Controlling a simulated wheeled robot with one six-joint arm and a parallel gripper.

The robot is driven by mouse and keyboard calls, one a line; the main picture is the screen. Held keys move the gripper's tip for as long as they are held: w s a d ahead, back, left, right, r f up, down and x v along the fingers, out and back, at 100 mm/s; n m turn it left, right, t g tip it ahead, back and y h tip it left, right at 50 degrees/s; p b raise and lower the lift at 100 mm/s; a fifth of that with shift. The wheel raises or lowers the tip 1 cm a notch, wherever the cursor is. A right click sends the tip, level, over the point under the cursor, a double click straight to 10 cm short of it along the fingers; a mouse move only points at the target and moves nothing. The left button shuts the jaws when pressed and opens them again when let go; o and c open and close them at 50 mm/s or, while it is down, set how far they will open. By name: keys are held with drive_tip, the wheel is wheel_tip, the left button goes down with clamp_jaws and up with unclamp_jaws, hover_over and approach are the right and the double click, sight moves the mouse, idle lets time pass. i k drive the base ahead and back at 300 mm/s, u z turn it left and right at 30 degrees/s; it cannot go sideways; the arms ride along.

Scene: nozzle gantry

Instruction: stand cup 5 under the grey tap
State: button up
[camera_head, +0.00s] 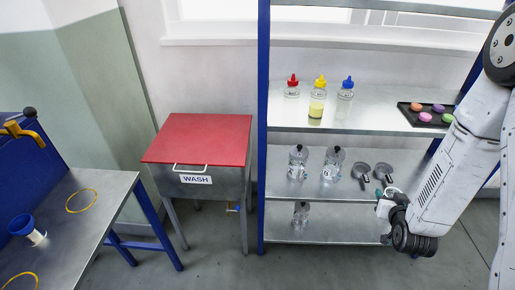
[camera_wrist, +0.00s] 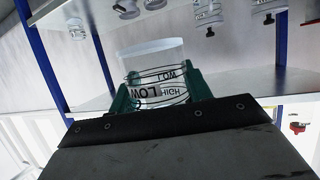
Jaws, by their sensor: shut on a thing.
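My gripper (camera_head: 388,197) is at the right, in front of the shelf rack. In the wrist view its green fingers (camera_wrist: 161,88) are shut on a clear cup (camera_wrist: 150,56) with dark bands and the words LOW and HIGH. No number is readable on the cup, so I cannot tell if it is cup 5. In the head view the held cup is small and mostly hidden by my wrist. The grey tap is not in view. A yellow tap (camera_head: 22,131) with a dark knob shows on a blue panel at the far left.
The rack's shelves (camera_head: 325,230) hold bottles, clear vessels and a black tray (camera_head: 420,118). The floor in front is clear.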

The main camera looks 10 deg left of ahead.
sight(82, 200)
drive_tip(key=z, duration=0.45)
drive_tip(key=k, duration=0.95)
drive_tip(key=u, duration=1.1)
drive_tip(key=i, duration=0.45)
drive_tip(key=u, duration=0.05)
